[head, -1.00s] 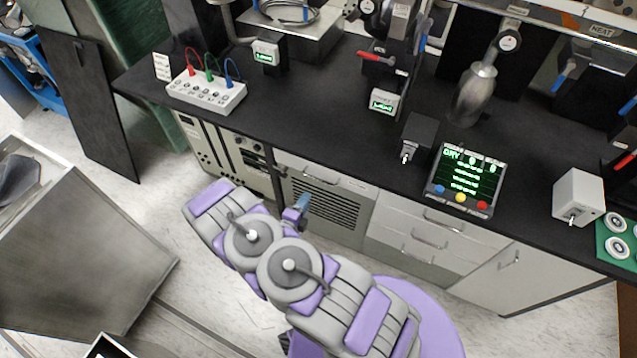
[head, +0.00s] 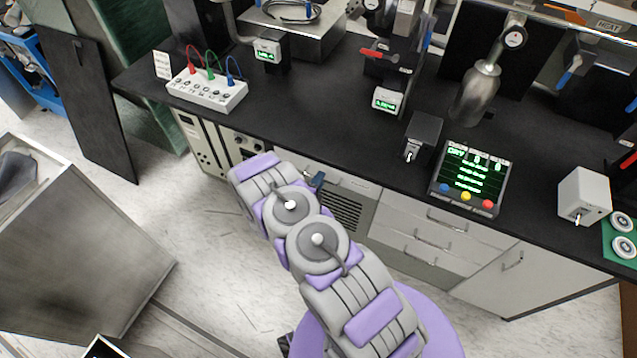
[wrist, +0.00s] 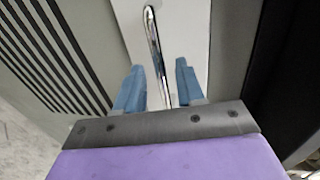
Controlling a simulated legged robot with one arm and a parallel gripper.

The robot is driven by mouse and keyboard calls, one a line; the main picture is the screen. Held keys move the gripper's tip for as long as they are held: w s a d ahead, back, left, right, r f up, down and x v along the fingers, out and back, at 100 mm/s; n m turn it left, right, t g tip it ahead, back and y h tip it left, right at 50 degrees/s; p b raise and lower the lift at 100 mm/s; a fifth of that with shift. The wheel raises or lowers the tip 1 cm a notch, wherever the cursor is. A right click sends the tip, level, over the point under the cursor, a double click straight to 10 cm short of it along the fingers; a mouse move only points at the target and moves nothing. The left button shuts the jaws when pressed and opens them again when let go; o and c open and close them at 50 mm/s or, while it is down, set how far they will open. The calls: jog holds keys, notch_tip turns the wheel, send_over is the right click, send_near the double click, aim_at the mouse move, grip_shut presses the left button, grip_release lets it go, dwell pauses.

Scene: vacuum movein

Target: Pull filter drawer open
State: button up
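The filter drawer (head: 358,186) is a narrow pale front under the black counter, above a louvered grille; it looks closed. My arm hides part of it in the head view. Its metal bar handle (wrist: 151,35) shows in the wrist view, running lengthwise between my blue fingers. My gripper (wrist: 157,82) is open, one finger on each side of the handle, with a gap visible on both sides. In the head view my gripper (head: 317,179) is a small blue tip in front of the drawer.
The louvered grille (head: 350,212) lies below the drawer. A stack of drawers with handles (head: 430,222) stands to the right, an instrument panel (head: 200,145) to the left. The black counter (head: 330,110) overhangs above. Open floor lies in front.

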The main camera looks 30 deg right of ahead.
jog(key=shift+c, duration=0.2)
jog(key=shift+d, duration=0.15)
jog(key=c, duration=0.5)
grip_shut()
